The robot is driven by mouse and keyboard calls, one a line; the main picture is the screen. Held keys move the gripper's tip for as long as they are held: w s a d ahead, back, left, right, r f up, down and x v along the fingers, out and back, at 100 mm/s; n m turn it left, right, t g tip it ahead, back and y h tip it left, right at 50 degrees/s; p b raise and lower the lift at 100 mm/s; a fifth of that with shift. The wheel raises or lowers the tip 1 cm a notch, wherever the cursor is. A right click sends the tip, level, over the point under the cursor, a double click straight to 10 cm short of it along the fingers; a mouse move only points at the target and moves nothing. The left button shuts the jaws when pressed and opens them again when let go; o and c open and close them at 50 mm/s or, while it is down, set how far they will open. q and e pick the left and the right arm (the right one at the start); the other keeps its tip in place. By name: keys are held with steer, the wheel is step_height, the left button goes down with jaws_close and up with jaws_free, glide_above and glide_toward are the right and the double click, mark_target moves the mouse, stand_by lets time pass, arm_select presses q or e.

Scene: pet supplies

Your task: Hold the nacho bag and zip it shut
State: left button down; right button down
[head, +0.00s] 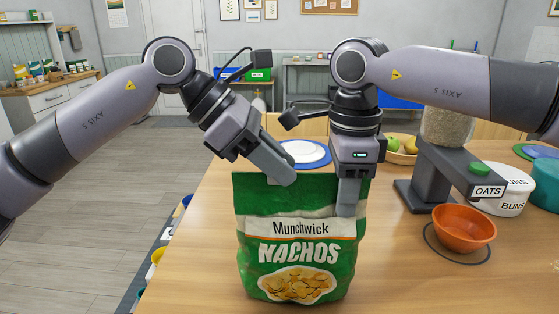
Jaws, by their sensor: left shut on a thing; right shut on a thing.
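The green nacho bag (300,240) stands upright on the wooden table, its "Munchwick NACHOS" label facing me. My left gripper (284,178) reaches down from the upper left and is shut at the bag's top edge, left of the middle. My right gripper (347,205) points straight down and is shut at the bag's upper right, its fingers in front of the top part. The fingers cover parts of the top edge. I cannot make out the zip or whether the bag is sealed.
An orange bowl (463,228) stands to the right on the table (400,285), before an oats dispenser (440,165) and a white buns container (506,190). A blue-rimmed plate (318,160) and a fruit bowl (398,158) are behind. The front right table is clear.

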arm_select(q)
steer(key=a, duration=0.5)
arm_select(e)
steer(key=shift+d+f, duration=0.1)
steer(key=shift+f, duration=0.25)
arm_select(q)
steer(key=shift+a, duration=0.1)
steer(key=c, duration=0.9)
jaws_free()
steer(key=v, duration=1.2)
